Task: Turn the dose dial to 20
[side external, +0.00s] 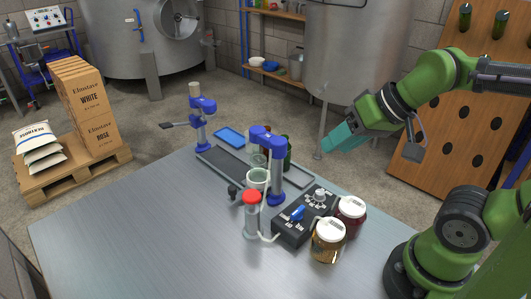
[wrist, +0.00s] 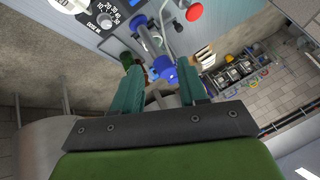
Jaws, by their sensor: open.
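The dose dial (side external: 319,195) is a small pale knob on top of a dark control box (side external: 290,236) on the steel bench. In the wrist view the dial (wrist: 105,20) sits at the top left edge, with printed numbers around it; its pointer setting is too small to read. My gripper (side external: 328,146) has teal fingers, open and empty, up in the air beyond the box, apart from the dial. In the wrist view the fingers (wrist: 160,82) stand apart.
Two lidded jars, one red (side external: 351,214) and one amber (side external: 328,240), stand close beside the box. A red-capped cylinder (side external: 251,215), a blue stand (side external: 275,170) and a dark green bottle (side external: 287,153) are near it. The bench's front left (side external: 140,240) is clear.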

